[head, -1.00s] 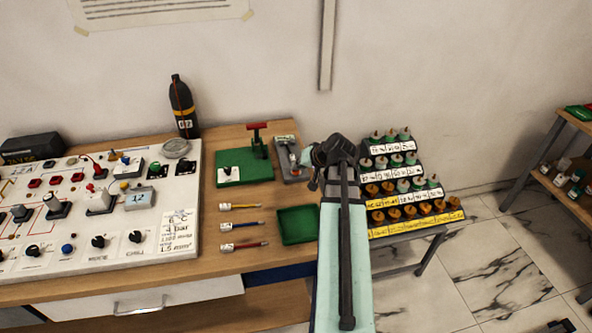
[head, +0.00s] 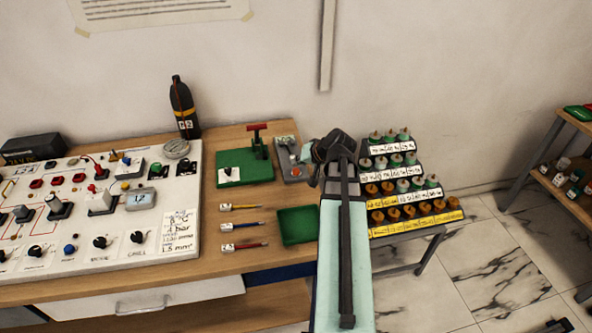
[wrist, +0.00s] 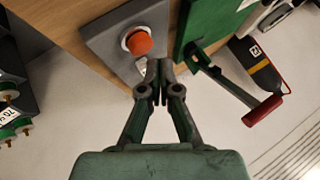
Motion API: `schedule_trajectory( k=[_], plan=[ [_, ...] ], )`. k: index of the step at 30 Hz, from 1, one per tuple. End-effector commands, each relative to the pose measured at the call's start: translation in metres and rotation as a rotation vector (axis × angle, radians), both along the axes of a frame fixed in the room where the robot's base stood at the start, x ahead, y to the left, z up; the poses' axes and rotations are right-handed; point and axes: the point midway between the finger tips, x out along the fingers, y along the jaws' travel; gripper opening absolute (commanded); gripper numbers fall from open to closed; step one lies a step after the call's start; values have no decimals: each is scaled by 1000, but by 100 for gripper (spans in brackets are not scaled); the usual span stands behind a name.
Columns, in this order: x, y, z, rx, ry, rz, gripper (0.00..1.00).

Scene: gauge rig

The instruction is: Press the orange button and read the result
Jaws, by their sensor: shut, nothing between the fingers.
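The orange button (wrist: 140,43) sits in a white ring on a grey box (wrist: 106,38) in the wrist view. A small pale patch below the button is partly hidden by my fingers and is unreadable. My gripper (wrist: 159,68) is shut and empty. Its fingertips appear just below and right of the button in that view; I cannot tell the height gap, and no contact is clear. In the head view the grey box (head: 283,145) stands at the bench's back right, with the button (head: 296,171) small on it. My gripper (head: 314,158) is just right of the box.
A green board (head: 243,178) with a red-handled lever (head: 256,128) stands close beside the box. A control panel (head: 160,245) with a small display (head: 139,199) is at left. A green tray (head: 298,226) lies in front, and a stepped rack (head: 403,190) stands right.

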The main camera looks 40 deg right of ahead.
Motion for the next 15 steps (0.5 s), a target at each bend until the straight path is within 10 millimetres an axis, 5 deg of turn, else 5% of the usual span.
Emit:
schedule_trajectory(
  k=[15],
  plan=[
    [0,0,40,-1,-1,0,0]
  ],
)
